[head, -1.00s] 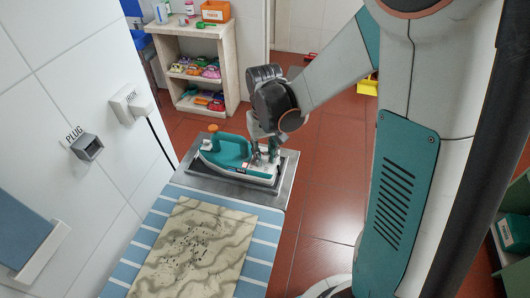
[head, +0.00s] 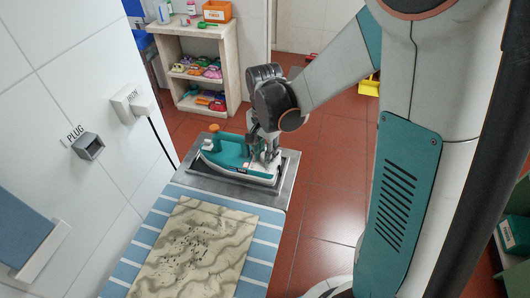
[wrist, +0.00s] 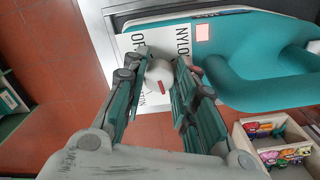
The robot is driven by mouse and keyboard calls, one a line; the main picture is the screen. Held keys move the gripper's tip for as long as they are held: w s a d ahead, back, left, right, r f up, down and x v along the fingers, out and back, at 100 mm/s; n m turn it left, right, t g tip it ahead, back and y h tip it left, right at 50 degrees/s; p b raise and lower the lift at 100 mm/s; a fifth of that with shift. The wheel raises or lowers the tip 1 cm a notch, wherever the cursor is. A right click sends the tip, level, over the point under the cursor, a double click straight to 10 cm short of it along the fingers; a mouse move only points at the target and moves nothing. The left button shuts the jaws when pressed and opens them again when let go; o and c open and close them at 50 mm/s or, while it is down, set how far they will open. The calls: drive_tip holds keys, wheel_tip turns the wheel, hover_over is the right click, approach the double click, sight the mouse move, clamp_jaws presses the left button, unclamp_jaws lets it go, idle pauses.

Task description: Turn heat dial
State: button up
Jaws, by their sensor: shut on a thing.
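A teal iron (head: 225,154) lies on a dark rest in a grey metal tray at the far end of the ironing board. My gripper (head: 264,154) is over the iron's right end. In the wrist view, the heat dial (wrist: 159,73) is a round white knob with a red mark, on a white panel (wrist: 135,42) lettered "OF…", "NYLO…" and "…TIN". My gripper (wrist: 162,62) is shut on the dial, with a finger on each side. The fingers hide part of the lettering. A small pinkish square (wrist: 203,33) shows beside "NYLO…".
A patterned cloth (head: 195,248) lies on the blue striped ironing board (head: 262,232). The wall at left bears a socket marked "PLUG" (head: 88,146) and one marked "IRON" (head: 130,101) with a dark cord. A shelf (head: 196,62) stands behind.

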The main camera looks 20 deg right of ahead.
drive_tip(key=shift+w+m, duration=0.1)
drive_tip(key=shift+m, duration=2.1)
drive_tip(key=o, duration=0.8)
wheel_tip(320, 180, up, 12)
